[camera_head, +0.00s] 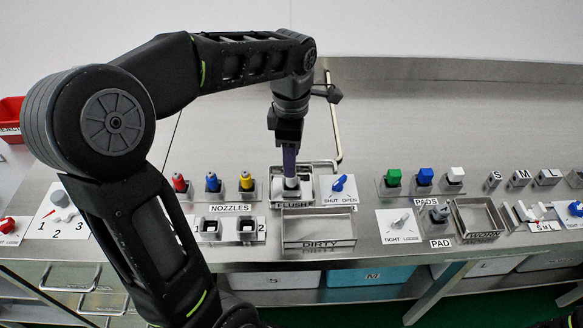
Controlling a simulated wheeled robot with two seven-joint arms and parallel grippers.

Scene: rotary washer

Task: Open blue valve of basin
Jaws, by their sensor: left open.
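The blue valve (340,184) sits on a white plate marked SHUT on its left and OPEN on its right. My right gripper is not in view.
Red, blue and yellow nozzles (213,182) stand left of the gripper. A steel tray marked DIRTY (318,230) lies in front of the valve. Green, blue and white pads (424,178) stand to the right.

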